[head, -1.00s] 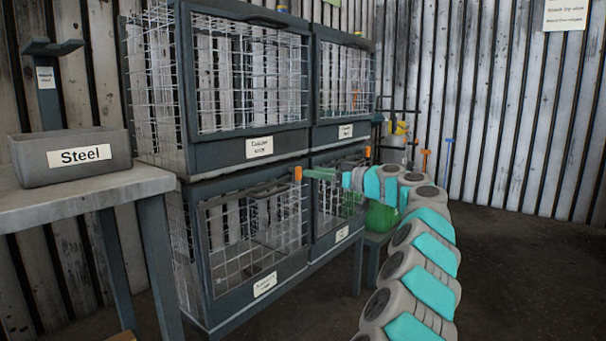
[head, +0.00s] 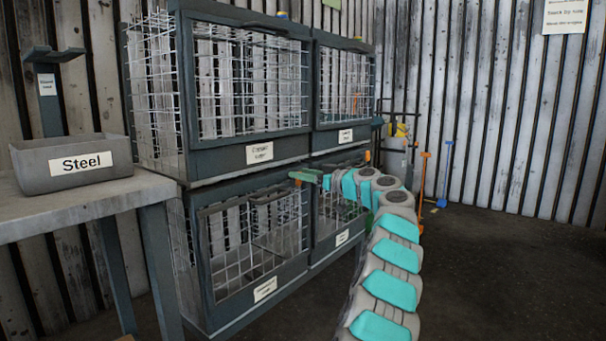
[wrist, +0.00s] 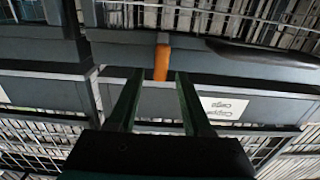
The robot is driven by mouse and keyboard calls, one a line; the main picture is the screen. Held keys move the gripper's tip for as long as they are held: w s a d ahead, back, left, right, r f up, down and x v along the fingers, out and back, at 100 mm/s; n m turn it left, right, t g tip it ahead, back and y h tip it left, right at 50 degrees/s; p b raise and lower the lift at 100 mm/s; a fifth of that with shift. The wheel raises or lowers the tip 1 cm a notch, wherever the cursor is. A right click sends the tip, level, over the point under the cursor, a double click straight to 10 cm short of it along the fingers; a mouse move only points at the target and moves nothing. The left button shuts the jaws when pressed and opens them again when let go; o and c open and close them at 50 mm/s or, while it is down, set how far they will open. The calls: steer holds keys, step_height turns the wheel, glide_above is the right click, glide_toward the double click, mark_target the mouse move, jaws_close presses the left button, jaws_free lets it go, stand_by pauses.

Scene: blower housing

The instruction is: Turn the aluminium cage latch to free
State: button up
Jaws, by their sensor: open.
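The aluminium cage seems to be the lower left mesh cage (head: 222,296), though its small label (head: 265,289) is hard to read. An orange latch (wrist: 161,60) stands upright on a dark frame bar in the wrist view. My gripper (wrist: 157,78) is open, with one finger on each side of the line to the latch. The latch is at or just beyond the fingertips, and I cannot tell whether they touch it. In the head view my gripper (head: 306,176) is at the upper right corner of the lower left cage and mostly hides this latch.
Another orange latch (head: 367,155) is on the lower right cage. Two more mesh cages stand above. A grey bin marked Steel (head: 72,162) sits on a table (head: 80,213) at left. The floor (head: 480,270) at right is clear.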

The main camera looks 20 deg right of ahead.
steer(key=shift+c, duration=0.2)
jaws_close()
stand_by(0.5)
